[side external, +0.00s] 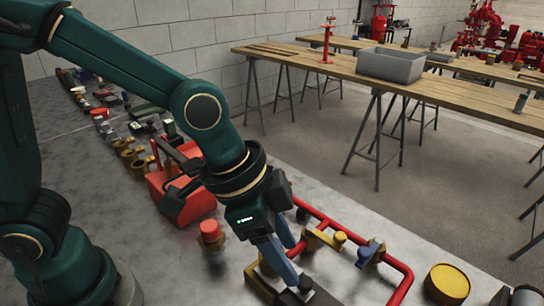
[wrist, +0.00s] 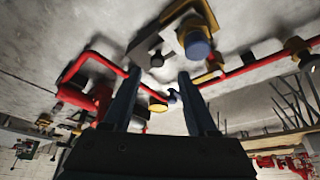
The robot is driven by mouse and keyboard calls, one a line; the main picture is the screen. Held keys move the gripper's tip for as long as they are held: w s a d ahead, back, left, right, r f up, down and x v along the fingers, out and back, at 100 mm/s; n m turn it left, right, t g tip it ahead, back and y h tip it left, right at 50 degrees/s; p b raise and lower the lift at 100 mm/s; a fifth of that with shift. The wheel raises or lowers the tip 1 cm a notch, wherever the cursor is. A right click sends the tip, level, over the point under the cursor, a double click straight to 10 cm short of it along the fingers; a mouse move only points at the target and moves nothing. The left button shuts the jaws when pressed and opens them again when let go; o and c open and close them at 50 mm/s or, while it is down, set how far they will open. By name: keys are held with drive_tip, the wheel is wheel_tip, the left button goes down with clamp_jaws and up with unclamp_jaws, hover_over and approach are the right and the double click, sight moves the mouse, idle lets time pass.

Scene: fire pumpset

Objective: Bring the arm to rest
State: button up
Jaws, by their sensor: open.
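My gripper (side external: 286,262) reaches down at the end of my arm over the grey work surface (side external: 180,272), next to the red pipework (side external: 385,252). In the wrist view my gripper (wrist: 157,82) shows two dark blue fingers spread apart, with nothing held between them. In the side view the fingertips are close to a dark part with a yellow base (side external: 262,284); I cannot tell whether they touch it.
The red pipe carries a yellow fitting (side external: 322,238) and a blue valve (side external: 370,252). A red-capped part (side external: 210,236) stands left of my gripper, and a red toolbox (side external: 172,190) is behind it. A yellow round part (side external: 447,283) is at right.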

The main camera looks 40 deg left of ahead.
drive_tip(key=shift+w+a+r, duration=0.2)
drive_tip(key=shift+n+t, duration=0.6)
drive_tip(key=shift+t, duration=0.2)
drive_tip(key=a+r, duration=0.1)
drive_tip(key=w+a+r, duration=0.1)
drive_tip(key=r, duration=0.1)
drive_tip(key=shift+w+a+r, duration=0.1)
drive_tip(key=shift+w+a, duration=0.1)
drive_tip(key=shift+a, duration=0.1)
drive_tip(key=s+a+r+n+y, duration=0.1)
drive_tip(key=s+a+n+y, duration=0.2)
drive_tip(key=s+a+n, duration=0.4)
drive_tip(key=s+a, duration=0.2)
drive_tip(key=a, duration=0.3)
drive_tip(key=shift+n+t, duration=0.4)
drive_tip(key=shift+r, duration=0.15)
